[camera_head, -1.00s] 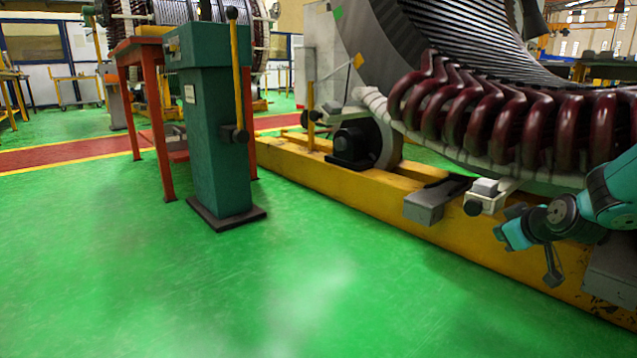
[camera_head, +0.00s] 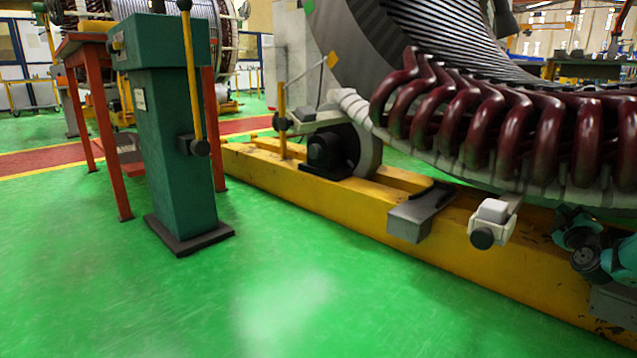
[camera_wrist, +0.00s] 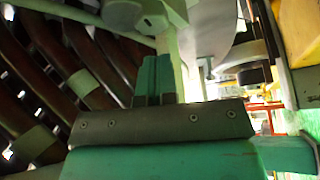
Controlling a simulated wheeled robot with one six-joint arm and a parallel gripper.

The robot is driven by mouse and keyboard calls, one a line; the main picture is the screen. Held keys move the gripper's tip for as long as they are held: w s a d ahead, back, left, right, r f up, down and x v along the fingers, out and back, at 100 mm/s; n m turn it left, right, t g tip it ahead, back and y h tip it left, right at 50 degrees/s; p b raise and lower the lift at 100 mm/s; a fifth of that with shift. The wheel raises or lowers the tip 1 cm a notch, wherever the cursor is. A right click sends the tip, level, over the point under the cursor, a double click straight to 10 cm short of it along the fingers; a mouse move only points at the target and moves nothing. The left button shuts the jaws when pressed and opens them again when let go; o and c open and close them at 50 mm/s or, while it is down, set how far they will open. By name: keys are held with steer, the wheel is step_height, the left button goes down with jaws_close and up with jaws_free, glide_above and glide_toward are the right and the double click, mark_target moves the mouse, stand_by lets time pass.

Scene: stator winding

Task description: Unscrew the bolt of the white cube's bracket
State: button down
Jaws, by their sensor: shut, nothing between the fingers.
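The white cube (camera_head: 493,210) sits in its pale bracket (camera_head: 505,232) on the front side of the yellow beam. The bracket's bolt has a round dark head (camera_head: 482,239) facing the floor side. My teal gripper (camera_head: 562,222) is to the right of the bracket, apart from it in the head view. In the wrist view its fingers (camera_wrist: 154,75) are together and empty. A pale block-like part (camera_wrist: 158,14) shows just beyond the fingertips; I cannot tell whether they touch it. I cannot make out the bolt head there.
The yellow beam (camera_head: 335,205) carries a grey block (camera_head: 420,212) left of the bracket and a black roller (camera_head: 330,152) farther left. Dark red stator coils (camera_head: 500,130) hang above. A green post (camera_head: 178,150) stands at left. The green floor in front is clear.

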steer(key=w+d, duration=0.4)
steer(key=d, duration=0.2)
steer(key=shift+w, duration=0.2)
steer(key=shift+s+d+r, duration=0.15)
steer(key=shift+r, duration=0.6)
stand_by(0.4)
steer(key=shift+s+d+r, duration=0.15)
steer(key=shift+r, duration=0.05)
steer(key=shift+s+d, duration=0.1)
stand_by(0.3)
steer(key=s+a+f, duration=0.1)
steer(key=s+a, duration=0.3)
steer(key=shift+a+p, duration=0.3)
steer(key=shift+a, duration=0.05)
stand_by(0.4)
